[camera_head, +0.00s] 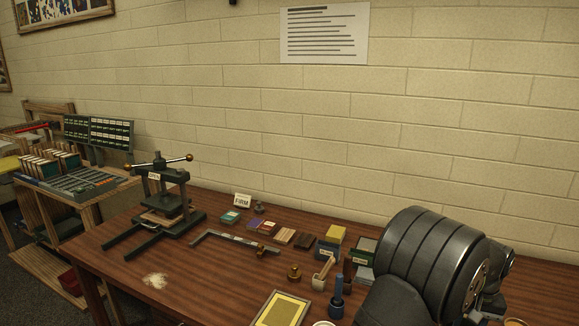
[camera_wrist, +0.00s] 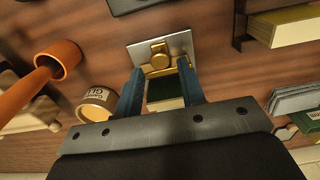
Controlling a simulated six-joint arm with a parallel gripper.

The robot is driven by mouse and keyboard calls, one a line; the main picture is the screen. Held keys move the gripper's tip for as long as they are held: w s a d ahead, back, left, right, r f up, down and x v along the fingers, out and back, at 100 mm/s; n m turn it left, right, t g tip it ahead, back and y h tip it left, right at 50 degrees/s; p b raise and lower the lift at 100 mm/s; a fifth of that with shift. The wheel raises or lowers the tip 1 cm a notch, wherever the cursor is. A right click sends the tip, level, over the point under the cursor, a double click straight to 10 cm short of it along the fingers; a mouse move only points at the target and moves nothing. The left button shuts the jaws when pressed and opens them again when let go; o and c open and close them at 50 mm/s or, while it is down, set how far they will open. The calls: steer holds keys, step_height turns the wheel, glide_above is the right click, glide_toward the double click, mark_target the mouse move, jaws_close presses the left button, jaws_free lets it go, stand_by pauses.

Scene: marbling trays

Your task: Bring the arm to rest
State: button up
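My gripper (camera_wrist: 161,64) shows in the wrist view with its two blue fingers apart. Between and beyond them are a dark green block (camera_wrist: 164,88) and a pale metal plate with a brass knob (camera_wrist: 158,58). I see no clear grip on either. In the head view my dark arm (camera_head: 425,262) fills the lower right and hides part of the bench; the fingers cannot be made out there.
The wooden bench (camera_head: 110,262) carries a screw press (camera_head: 160,205), a metal square (camera_head: 225,237), several small blocks, a mallet (camera_head: 323,273) and a yellow-filled tray (camera_head: 262,320). An orange cup-shaped thing (camera_wrist: 58,60) and a labelled round pot (camera_wrist: 96,103) lie left of my fingers.

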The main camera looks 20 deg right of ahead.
steer(key=shift+r, duration=0.6)
steer(key=shift+f, duration=0.1)
